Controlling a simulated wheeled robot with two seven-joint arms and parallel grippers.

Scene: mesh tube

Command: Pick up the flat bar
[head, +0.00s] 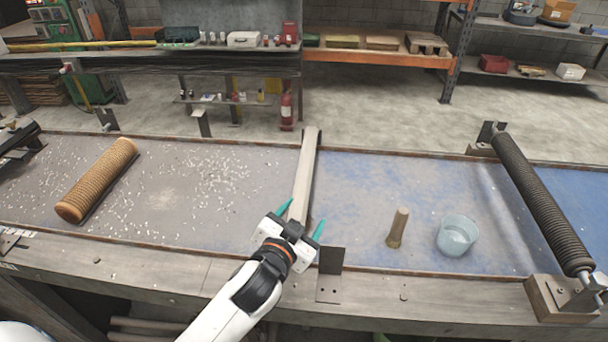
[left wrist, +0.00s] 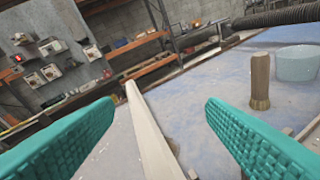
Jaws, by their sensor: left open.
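The flat bar (head: 305,170) is a long pale beige strip lying across the bench top, from the far edge toward the near edge. My left gripper (head: 302,218) is open over its near end, with one teal finger on each side of the bar. In the left wrist view the bar (left wrist: 148,135) runs between the two teal fingers (left wrist: 160,130), nearer the left finger. I cannot tell whether either finger touches it. My right gripper is not in view.
A tan ribbed mesh tube (head: 98,180) lies on the left. A wooden peg (head: 398,228) and a clear bluish cup (head: 456,236) stand right of the bar. A dark ribbed roller (head: 540,200) is at the right. A dark bracket (head: 330,272) stands at the near edge beside my left gripper.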

